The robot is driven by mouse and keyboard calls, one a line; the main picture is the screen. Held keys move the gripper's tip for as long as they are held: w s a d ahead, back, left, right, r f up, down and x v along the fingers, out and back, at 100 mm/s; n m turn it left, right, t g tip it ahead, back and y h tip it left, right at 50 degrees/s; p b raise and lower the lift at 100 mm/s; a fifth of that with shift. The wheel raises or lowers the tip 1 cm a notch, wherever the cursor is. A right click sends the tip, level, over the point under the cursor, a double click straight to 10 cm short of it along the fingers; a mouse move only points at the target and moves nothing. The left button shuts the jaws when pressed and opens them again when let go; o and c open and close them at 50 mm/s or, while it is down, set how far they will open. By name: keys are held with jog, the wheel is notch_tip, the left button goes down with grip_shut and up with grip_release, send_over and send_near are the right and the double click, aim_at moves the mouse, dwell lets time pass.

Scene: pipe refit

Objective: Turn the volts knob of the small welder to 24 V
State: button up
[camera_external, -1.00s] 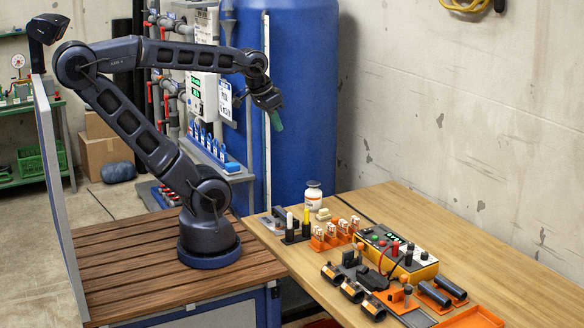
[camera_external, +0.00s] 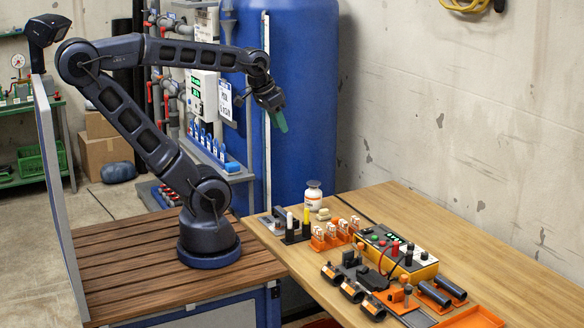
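The small welder (camera_external: 424,270) is a yellow and black box on the wooden workbench. A small display (camera_external: 378,239), coloured buttons and dark knobs show on its top. The volts knob and its setting are too small to make out. My gripper (camera_external: 281,121), with green fingertips, hangs in the air in front of the blue tank, well above and to the left of the welder. It touches nothing that I can see. Its fingers overlap from this side, so the gap between them is hidden.
On the workbench (camera_external: 480,245), orange holders (camera_external: 331,236), a white bottle (camera_external: 313,194), black pipe pieces (camera_external: 434,295) and an orange tray (camera_external: 474,318) surround the welder. Red and black leads run from its front. The blue tank (camera_external: 300,90) stands behind. The bench's right rear is clear.

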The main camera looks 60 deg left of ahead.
jog(key=shift+o, duration=0.5)
jog(key=w+d+f+m+g+h, duration=0.1)
jog(key=w+d, duration=0.3)
jog(key=w, duration=0.6)
jog(key=shift+w+d+m+g, duration=0.25)
jog(key=shift+m+g, duration=0.05)
jog(key=m+g+y, duration=0.1)
jog(key=m+g, duration=0.2)
jog(key=m, duration=0.1)
send_over(411, 244)
notch_tip(411, 244, down, 24)
notch_tip(411, 244, down, 10)
jog(key=shift+r, duration=0.1)
grip_shut()
